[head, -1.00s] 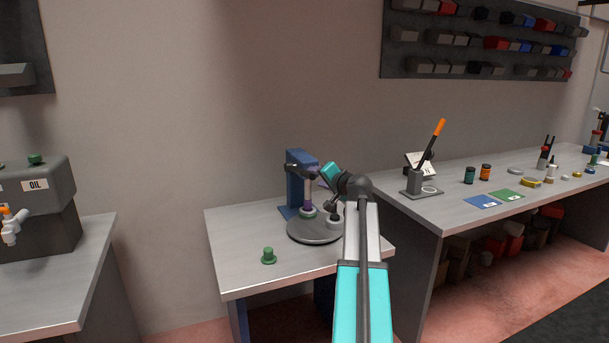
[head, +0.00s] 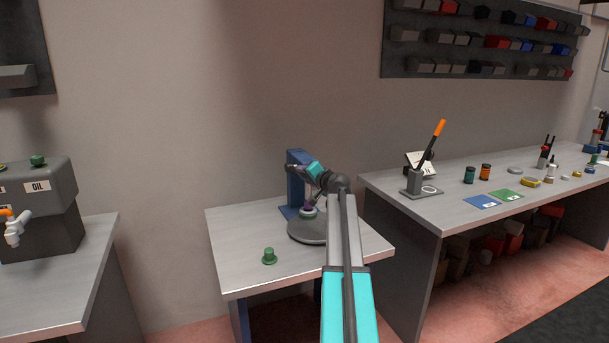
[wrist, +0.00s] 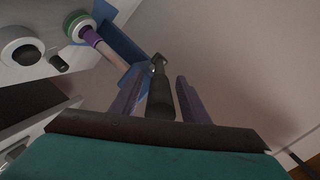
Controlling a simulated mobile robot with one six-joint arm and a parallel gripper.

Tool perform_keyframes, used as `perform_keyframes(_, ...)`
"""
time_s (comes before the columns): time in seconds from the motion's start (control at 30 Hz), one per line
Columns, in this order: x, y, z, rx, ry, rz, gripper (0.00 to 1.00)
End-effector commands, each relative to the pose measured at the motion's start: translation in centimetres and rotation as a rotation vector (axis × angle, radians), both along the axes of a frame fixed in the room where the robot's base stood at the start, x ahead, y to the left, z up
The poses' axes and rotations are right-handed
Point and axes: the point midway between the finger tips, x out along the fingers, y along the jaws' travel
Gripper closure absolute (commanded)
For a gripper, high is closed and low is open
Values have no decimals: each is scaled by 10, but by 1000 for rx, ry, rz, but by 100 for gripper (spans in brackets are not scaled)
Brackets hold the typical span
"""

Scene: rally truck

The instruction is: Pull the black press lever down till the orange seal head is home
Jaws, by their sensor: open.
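The press has a blue column (head: 296,182), which also shows in the wrist view (wrist: 120,38). In the wrist view a black lever (wrist: 160,98) stands between the two purple-grey fingers of my gripper (wrist: 161,77). The fingers are open on either side of it, with a gap showing. My gripper (head: 309,193) is in front of the press in the head view and partly covers it. A pinkish shaft (wrist: 109,52) with a purple part runs to a green-and-white ring (wrist: 79,28). I cannot make out an orange seal head.
A stand with an orange-tipped handle (head: 439,127) is on the right bench. An oil tank (head: 45,205) is at left.

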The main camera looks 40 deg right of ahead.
Motion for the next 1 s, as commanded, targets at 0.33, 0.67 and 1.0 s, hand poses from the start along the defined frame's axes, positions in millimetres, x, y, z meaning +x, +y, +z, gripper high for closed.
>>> perform_keyframes(0.33,17,-7,-3,-1,-1,-2,58)
perform_keyframes(0.67,16,-7,-4,-1,-1,-2,65)
perform_keyframes(1.0,16,-8,-4,-1,0,-2,100)
